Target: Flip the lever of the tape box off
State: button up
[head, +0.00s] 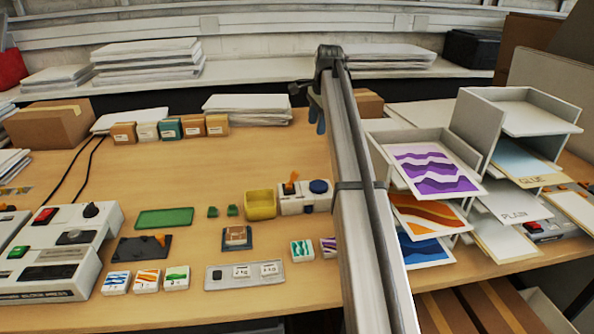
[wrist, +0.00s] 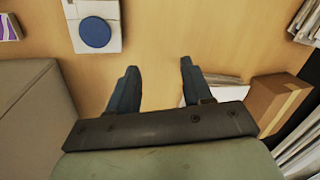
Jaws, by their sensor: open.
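A white box (head: 318,203) with a blue round knob (head: 318,187) and an upright orange lever (head: 291,184) stands on the table just left of my arm's long link in the head view. It looks like the tape box; I cannot read a label on it. In the wrist view part of this white box (wrist: 98,8) and its blue knob (wrist: 96,32) show at the top left; the lever is out of that frame. My gripper (wrist: 157,72) is open and empty, its dark blue fingers apart. In the head view my gripper (head: 318,117) is behind the box, towards the table's back.
A yellow bin (head: 260,204) stands directly left of the white box. Grey paper trays (head: 470,130) rise to the right of my arm. A cardboard box (head: 369,103) and paper stack (head: 247,108) are at the back. Bare table lies between the back stacks and the white box.

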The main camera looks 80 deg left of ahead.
aim_at(296, 172)
jog(key=s+d+r+m+g+h, duration=0.15)
jog(key=d+g, duration=0.25)
jog(key=d, duration=0.5)
jog(key=shift+h, duration=0.45)
jog(key=x, duration=1.4)
jog(key=shift+s+a+f, duration=0.15)
jog(key=shift+a, duration=0.05)
jog(key=shift+c, duration=0.4)
grip_shut()
